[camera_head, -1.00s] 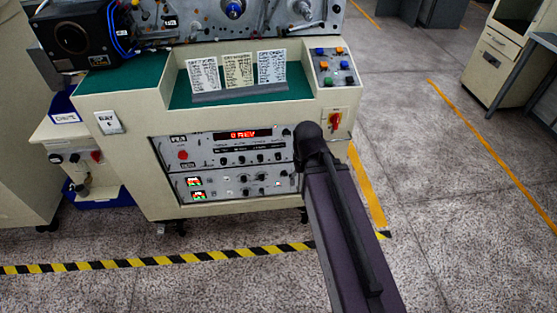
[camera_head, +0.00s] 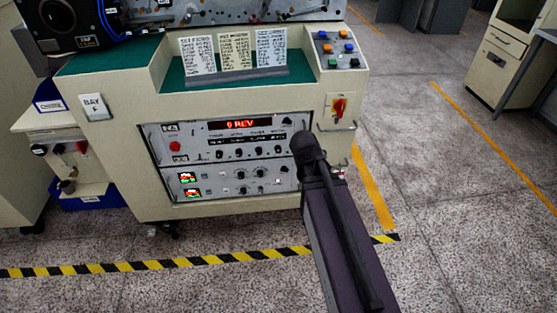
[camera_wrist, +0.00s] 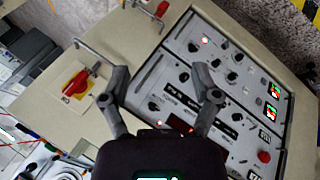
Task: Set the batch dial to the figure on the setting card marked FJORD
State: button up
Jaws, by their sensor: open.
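Three setting cards, a left card (camera_head: 197,56), a middle card (camera_head: 235,52) and a right card (camera_head: 271,50), stand in a grey holder on the desk; their lettering is too small to read. The control panel (camera_head: 162,150) below has a red display (camera_head: 240,125) that appears to read 0 REV. A row of small black knobs (camera_head: 238,153) sits under the display; I cannot tell which is the batch dial. My gripper (camera_wrist: 163,82) is open and empty in front of the panel in the wrist view. It is not clearly seen in the head view.
A red rotary switch (camera_head: 339,107) is right of the panel, and also shows in the wrist view (camera_wrist: 77,84). A coloured button box (camera_head: 338,50) is above it. A striped floor line (camera_head: 150,264) runs in front of the cabinet.

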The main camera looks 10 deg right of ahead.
jog(key=w+d+f+n+t+h+b, duration=0.2)
jog(key=w+f+n+t+b, duration=0.3)
jog(key=b, duration=0.4)
jog(key=n+t+y+b, duration=0.6)
jog(key=n+t+b, duration=0.2)
jog(key=n+b, duration=1.7)
send_near(279, 152)
jog(key=s+m+b, duration=0.3)
jog(key=shift+s+a+p, duration=0.15)
jog(key=shift+a+p, duration=0.05)
jog(key=shift+p, duration=0.1)
jog(key=w, duration=1.4)
jog(key=shift+d, duration=0.25)
jog(key=shift+s, duration=0.1)
jog(key=shift+c, duration=0.2)
grip_shut()
